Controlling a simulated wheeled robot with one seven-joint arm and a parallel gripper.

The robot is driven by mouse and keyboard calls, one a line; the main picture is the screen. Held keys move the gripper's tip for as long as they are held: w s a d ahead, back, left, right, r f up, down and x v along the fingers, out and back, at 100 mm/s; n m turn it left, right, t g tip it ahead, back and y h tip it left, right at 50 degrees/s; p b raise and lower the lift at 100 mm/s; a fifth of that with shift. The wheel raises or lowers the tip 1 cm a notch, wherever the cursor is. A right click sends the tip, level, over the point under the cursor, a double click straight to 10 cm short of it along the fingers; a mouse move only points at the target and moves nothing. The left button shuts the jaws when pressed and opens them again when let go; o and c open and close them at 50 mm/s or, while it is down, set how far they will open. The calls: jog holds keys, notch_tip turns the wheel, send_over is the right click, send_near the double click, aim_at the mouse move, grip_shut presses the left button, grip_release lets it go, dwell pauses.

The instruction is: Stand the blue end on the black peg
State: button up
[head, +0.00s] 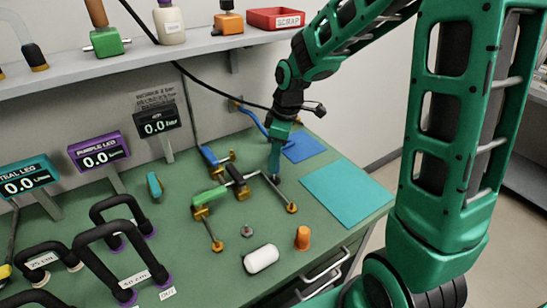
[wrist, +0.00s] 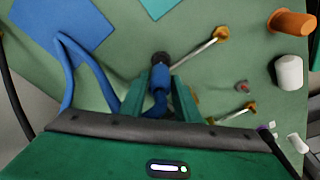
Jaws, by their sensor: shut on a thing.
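My gripper (head: 274,173) points down over the green bench beside a jointed fitting with metal rods and brass ends. In the wrist view my gripper (wrist: 161,83) is shut on the blue end (wrist: 158,92) of a blue hose (wrist: 85,62). A dark round piece (wrist: 161,58), probably the black peg, shows just past the fingertips at the blue end's tip. I cannot tell whether they touch. In the head view the blue hose (head: 250,116) runs down behind my gripper, and the held end is mostly hidden.
A blue mat (head: 304,147) and teal mat (head: 347,193) lie right of my gripper. An orange cylinder (head: 302,238) and white cylinder (head: 262,259) stand or lie nearer the front edge. Black looped pipes (head: 128,250) and displays (head: 157,121) are on the left.

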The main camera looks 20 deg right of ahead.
jog(key=shift+f, duration=1.75)
jog(key=o, duration=1.1)
jog(key=shift+r, duration=0.1)
jog(key=r, duration=0.3)
jog(key=d+r, duration=0.1)
jog(key=r, duration=0.3)
jog(key=s+r, duration=0.1)
jog(key=r, duration=0.2)
jog(key=shift+d+r, duration=0.2)
jog(key=shift+d, duration=0.05)
jog(key=s+d+m, duration=0.5)
jog(key=s+m, duration=0.1)
jog(key=s, duration=0.3)
jog(key=s+d+m, duration=0.5)
jog(key=s, duration=0.4)
jog(key=s+d+m+g+h, duration=0.1)
jog(key=s+d+m, duration=0.4)
jog(key=s, duration=0.4)
jog(key=shift+s+d+r+m, duration=0.1)
jog(key=shift+d+r+m, duration=0.1)
jog(key=shift+m, duration=0.6)
